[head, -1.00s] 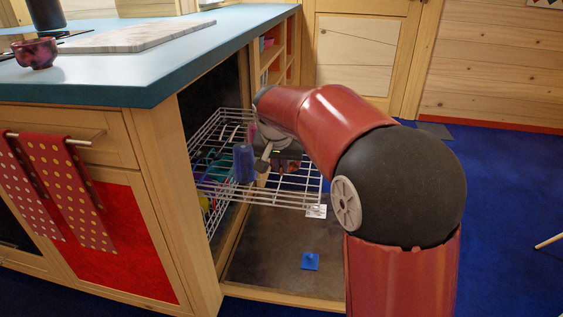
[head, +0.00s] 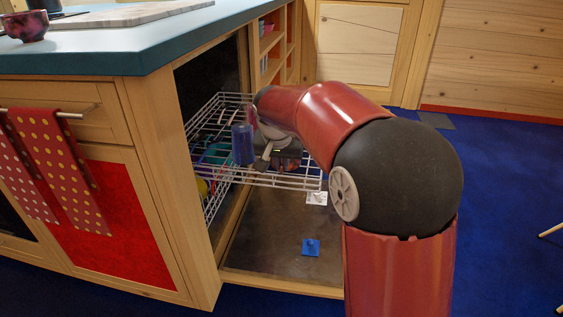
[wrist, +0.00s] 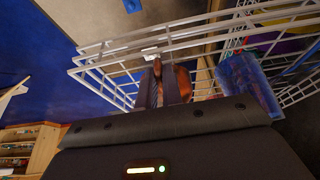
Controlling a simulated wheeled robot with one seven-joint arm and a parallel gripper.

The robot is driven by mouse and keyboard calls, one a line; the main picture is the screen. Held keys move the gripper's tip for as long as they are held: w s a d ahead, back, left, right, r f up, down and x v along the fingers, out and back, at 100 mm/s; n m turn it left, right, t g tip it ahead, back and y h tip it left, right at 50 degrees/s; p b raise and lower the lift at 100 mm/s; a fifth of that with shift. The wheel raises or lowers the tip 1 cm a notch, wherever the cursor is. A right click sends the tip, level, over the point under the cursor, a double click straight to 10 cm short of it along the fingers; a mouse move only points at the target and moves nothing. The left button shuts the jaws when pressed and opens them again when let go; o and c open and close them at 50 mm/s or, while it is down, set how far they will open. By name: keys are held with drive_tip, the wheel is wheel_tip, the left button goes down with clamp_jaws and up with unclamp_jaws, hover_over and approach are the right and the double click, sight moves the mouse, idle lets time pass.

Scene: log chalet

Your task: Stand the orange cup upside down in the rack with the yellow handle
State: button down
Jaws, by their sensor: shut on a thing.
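An orange-brown thing, which I take for the orange cup (wrist: 183,82), shows between and beside my fingers in the wrist view. My gripper (wrist: 167,84) is shut on it; whether it is upside down cannot be told. In the head view my gripper (head: 272,152) is over the white wire rack (head: 290,181), partly hidden by my arm. The rack also shows in the wrist view (wrist: 115,46). I cannot make out a yellow handle clearly; a small yellow patch (head: 203,187) shows low at the rack's left side.
A blue cup-like thing (head: 243,145) stands in the rack close to the left of my gripper; it also shows in the wrist view (wrist: 247,84). Teal and purple items lie further left. The counter (head: 140,42) is above left. Blue floor lies open at right.

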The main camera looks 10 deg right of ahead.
drive_tip(key=c, duration=1.5)
unclamp_jaws()
drive_tip(key=shift+p+v, duration=0.65)
drive_tip(key=shift+v, duration=3.3)
